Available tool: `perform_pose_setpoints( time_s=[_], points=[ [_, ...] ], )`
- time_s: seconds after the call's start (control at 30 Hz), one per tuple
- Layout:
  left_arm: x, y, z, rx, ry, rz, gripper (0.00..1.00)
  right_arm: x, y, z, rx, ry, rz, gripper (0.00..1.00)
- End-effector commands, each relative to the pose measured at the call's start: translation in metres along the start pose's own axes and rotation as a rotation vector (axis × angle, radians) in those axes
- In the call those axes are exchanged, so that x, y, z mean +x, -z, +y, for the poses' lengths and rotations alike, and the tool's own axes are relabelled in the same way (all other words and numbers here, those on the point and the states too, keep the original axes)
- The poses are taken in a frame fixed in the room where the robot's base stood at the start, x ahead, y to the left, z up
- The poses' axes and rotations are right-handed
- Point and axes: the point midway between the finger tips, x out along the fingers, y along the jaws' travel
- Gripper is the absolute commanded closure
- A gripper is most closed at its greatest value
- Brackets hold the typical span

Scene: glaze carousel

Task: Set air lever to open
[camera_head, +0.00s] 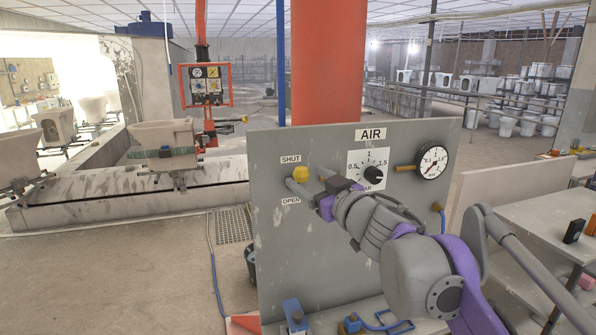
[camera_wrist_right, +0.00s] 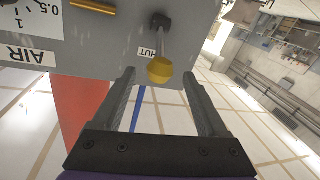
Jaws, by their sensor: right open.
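The air lever has a round yellow knob (camera_head: 300,173) and stands at the left side of the grey AIR panel (camera_head: 275,255). The knob is close to the SHUT label (camera_head: 291,159), above the OPEN label (camera_head: 291,202). In the right wrist view the knob (camera_wrist_right: 160,70) is on a thin grey stem from a dark pivot. My right gripper (camera_head: 313,183) is open at the lever. In the wrist view its fingertips (camera_wrist_right: 158,80) stand on either side of the knob, with a gap to each. The arm hides part of the panel. My left gripper is out of view.
A black regulator knob (camera_head: 373,175) with a dial and a round pressure gauge (camera_head: 432,162) are right of the lever. A red column (camera_head: 328,60) rises behind the panel. A table (camera_head: 548,215) stands at the right; ware sits on the carousel at the left.

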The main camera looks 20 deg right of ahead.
Motion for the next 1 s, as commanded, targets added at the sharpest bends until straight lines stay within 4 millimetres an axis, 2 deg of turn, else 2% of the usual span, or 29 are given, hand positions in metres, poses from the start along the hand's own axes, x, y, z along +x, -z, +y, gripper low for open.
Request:
perform_pose_setpoints(
  time_s=[0.1,0.33,0.5,0.77,1.0],
  points=[
    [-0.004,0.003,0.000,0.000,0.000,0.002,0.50,0.025,0.001,0.000,0.001,0.001,0.001,0.24],
    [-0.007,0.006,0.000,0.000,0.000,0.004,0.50,0.059,0.001,0.000,0.000,0.000,0.001,0.24],
    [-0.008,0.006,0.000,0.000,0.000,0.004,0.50,0.069,0.000,0.000,-0.001,-0.002,0.000,0.24],
    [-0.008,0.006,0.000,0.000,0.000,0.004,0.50,0.070,0.000,0.000,-0.001,-0.002,-0.001,0.24],
    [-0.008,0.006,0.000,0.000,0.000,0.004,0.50,0.070,0.000,0.000,-0.001,-0.002,-0.001,0.66]
  ],
)
